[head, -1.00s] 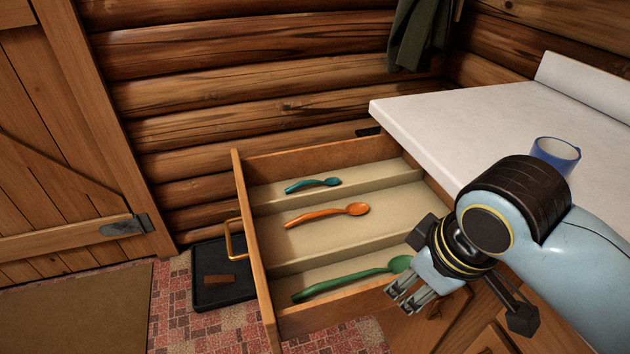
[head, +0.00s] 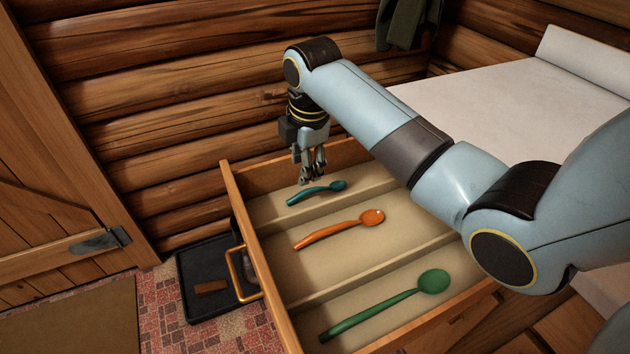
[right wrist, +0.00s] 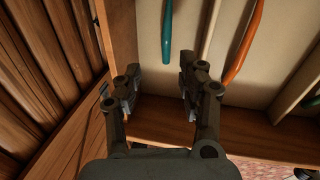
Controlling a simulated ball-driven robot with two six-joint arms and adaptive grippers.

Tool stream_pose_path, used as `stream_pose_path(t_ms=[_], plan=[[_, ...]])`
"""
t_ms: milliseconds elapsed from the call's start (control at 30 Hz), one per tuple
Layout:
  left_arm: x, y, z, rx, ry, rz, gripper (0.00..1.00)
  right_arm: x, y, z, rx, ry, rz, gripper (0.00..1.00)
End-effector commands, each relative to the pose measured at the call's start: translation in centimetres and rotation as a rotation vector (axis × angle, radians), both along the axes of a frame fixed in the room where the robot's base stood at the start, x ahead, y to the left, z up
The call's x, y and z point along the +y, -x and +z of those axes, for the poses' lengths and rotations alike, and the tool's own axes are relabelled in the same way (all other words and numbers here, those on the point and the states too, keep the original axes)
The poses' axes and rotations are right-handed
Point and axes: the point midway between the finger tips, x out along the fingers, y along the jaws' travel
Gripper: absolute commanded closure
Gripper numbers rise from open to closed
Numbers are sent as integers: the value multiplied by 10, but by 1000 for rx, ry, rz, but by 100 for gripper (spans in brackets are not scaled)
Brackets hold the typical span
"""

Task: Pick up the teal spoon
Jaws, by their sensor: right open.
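The teal spoon (head: 316,192) lies in the far compartment of the open drawer (head: 262,277), its bowl to the right and its handle to the left. In the right wrist view part of the teal spoon (right wrist: 167,30) shows beyond the fingers. My right gripper (head: 311,180) points down above that compartment, near the spoon's middle. It is open and empty, and its two fingers (right wrist: 158,80) stand apart in the wrist view. From the head view I cannot tell the exact height above the spoon. My left gripper is not in view.
An orange spoon (head: 340,230) lies in the middle compartment and a green spoon (head: 385,306) in the near one. Low dividers separate them. The log wall (head: 150,150) rises close behind the drawer. A white counter (head: 480,100) is at the right; a black tray (head: 205,300) is on the floor.

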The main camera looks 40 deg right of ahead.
Motion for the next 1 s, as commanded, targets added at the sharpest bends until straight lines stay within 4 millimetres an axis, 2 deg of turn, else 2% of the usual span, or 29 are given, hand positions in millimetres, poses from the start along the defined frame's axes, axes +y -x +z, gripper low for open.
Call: stream_pose_path(t_ms=[33, 100, 233, 367, 600, 867, 900, 1000], plan=[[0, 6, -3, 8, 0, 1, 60, 0, -1, -11, 3, -1, -1, 60], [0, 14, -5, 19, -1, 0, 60, 0, -3, -21, 2, -1, -1, 60], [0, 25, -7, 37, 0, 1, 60, 0, -4, -32, 0, 0, -2, 60], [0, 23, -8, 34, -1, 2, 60, 1, -3, -45, 2, 0, -3, 60], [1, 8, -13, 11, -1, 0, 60, 3, -6, -81, 1, 0, -4, 60], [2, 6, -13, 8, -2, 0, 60, 2, -7, -84, -1, 0, -4, 60], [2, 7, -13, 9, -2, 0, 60, 2, -7, -84, -1, 0, -4, 61], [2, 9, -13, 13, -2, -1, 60, 2, -7, -84, -1, 0, -4, 74]])
